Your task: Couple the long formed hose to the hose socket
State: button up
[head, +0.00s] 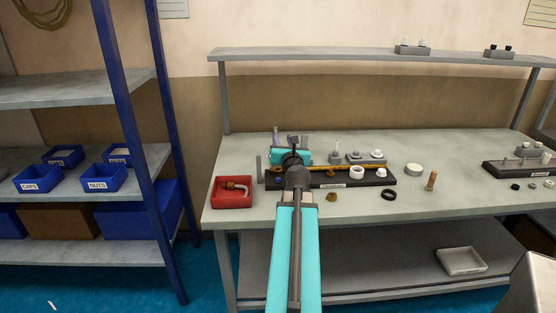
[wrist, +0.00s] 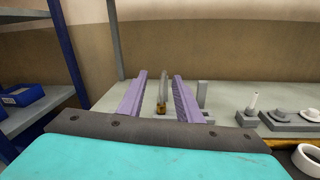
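My gripper (wrist: 160,82) is over the left part of the workbench. Its two purple fingers are spread wide, with a clear gap between them. In the wrist view a pale upright piece with an amber base (wrist: 162,103) shows between the fingers, apparently beyond them and not gripped. In the head view an orange-brown long piece (head: 345,170), perhaps the long formed hose, lies along a black labelled board (head: 376,181), partly hidden by my arm. A short bent tan piece (head: 238,186) lies in a red tray (head: 221,203). I cannot tell which part is the hose socket.
Grey blocks with white fittings (head: 366,157) stand behind the board. A white ring (head: 414,170), a black ring (head: 388,195) and a tan peg (head: 431,181) stand to the right. Another board (head: 510,169) is at far right. A blue-post shelf (head: 160,150) is left.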

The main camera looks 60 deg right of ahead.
notch_tip(320, 180, down, 7)
jog(key=b, duration=0.6)
jog(key=shift+w+d+f, duration=0.1)
jog(key=shift+w+f, duration=0.05)
jog(key=x, duration=0.8)
jog(key=shift+w+d, duration=0.2)
jog(key=shift+d, duration=0.05)
dwell(0.5)
jog(key=shift+w+d+f+b, duration=0.2)
jog(key=shift+w+d, duration=0.3)
jog(key=shift+d, duration=0.2)
jog(key=shift+w+d+f+b, duration=0.2)
jog(key=shift+w+d, duration=0.3)
jog(key=shift+d, duration=0.15)
jog(key=shift+x, duration=0.9)
jog(key=shift+c, duration=0.3)
